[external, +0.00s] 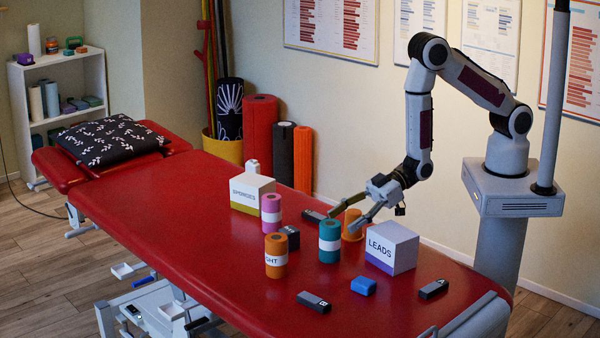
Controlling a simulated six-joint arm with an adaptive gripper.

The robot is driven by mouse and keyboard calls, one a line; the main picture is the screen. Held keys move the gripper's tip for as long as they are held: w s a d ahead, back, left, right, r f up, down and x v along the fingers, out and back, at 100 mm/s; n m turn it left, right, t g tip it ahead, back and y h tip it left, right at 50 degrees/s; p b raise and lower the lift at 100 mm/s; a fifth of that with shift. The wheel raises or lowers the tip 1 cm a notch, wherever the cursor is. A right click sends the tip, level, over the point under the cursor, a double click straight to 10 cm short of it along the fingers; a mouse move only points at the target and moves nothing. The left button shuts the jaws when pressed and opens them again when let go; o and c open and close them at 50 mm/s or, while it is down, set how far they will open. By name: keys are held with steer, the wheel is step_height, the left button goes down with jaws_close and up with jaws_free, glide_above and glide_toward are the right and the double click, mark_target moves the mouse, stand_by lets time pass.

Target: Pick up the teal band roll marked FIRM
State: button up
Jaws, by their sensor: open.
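A teal roll (329,250) with a pale band around it stands upright near the middle of the red table (230,280); no word is readable on its band. My gripper (342,224) is open above and just right of the teal roll, fingers pointing left and down. Its fingers appear empty. From this view I cannot tell the gap between fingertips and roll. An orange roll (276,243) whose label shows "GHT" stands to the left and nearer. A pink roll (271,203) with a pale band stands farther back.
A plain orange piece (352,225) sits just behind the fingers. A white LEADS box (391,247) stands right, a SPONGES box (251,190) back left. A blue block (363,286) and dark blocks (314,302) lie in front. The table's left side is clear.

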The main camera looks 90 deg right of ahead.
mark_target(321, 234)
steer(key=shift+w, duration=0.1)
steer(key=shift+d+x, duration=0.2)
steer(key=shift+x, duration=2.45)
steer(key=c, duration=1.5)
